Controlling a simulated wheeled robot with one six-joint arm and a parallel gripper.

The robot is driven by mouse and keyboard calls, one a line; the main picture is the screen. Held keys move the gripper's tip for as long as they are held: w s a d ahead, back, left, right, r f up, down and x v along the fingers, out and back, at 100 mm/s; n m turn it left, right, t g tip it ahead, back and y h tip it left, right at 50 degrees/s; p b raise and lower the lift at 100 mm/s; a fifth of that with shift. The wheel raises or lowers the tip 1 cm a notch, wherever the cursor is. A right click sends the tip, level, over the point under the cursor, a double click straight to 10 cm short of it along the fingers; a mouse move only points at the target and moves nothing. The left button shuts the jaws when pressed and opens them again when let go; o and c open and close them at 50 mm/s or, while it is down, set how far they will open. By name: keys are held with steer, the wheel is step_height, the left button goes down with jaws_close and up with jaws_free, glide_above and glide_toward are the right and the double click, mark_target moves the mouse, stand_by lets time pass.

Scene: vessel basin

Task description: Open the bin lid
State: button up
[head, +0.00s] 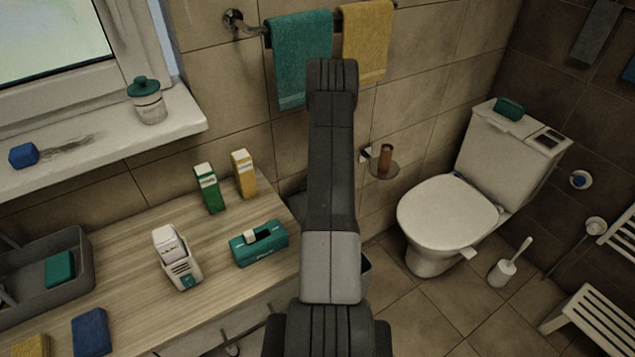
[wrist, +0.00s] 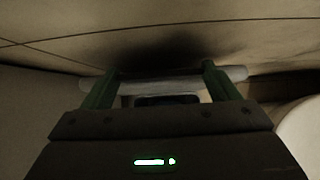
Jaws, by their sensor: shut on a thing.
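My gripper (wrist: 161,82) shows in the wrist view, its two green fingers set wide apart. It is shut on what I take to be the bin lid (wrist: 160,79), a pale bar-like edge that runs across the fingertips and past both of them. A dark shape with a lighter patch lies between the fingers, too dim to make out. In the head view my own arm hides the gripper and most of the bin. Only a narrow dark grey edge, perhaps the bin (head: 367,264), shows to the right of the arm. How far the lid is open cannot be seen.
A wooden counter (head: 120,245) with boxes and a grey tray (head: 45,285) lies left of my arm. The toilet (head: 450,215) and toilet brush (head: 508,268) stand to the right. A tiled wall is close behind. Some floor at lower right is clear.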

steer(key=shift+w+a+r, duration=0.1)
steer(key=shift+w+r, duration=0.1)
steer(key=shift+w, duration=0.05)
steer(key=o, duration=1.3)
steer(key=shift+s, duration=0.1)
steer(key=b+v, duration=0.1)
steer(key=v, duration=1.2)
steer(key=shift+s+r+b, duration=0.2)
steer(key=shift+r+b, duration=0.1)
steer(key=shift+b, duration=0.05)
steer(key=shift+f, duration=0.1)
steer(key=p+x, duration=0.1)
steer(key=x, duration=1.2)
steer(key=shift+w+f+p, duration=0.15)
steer(key=shift+f+p, duration=0.2)
steer(key=shift+r, duration=0.1)
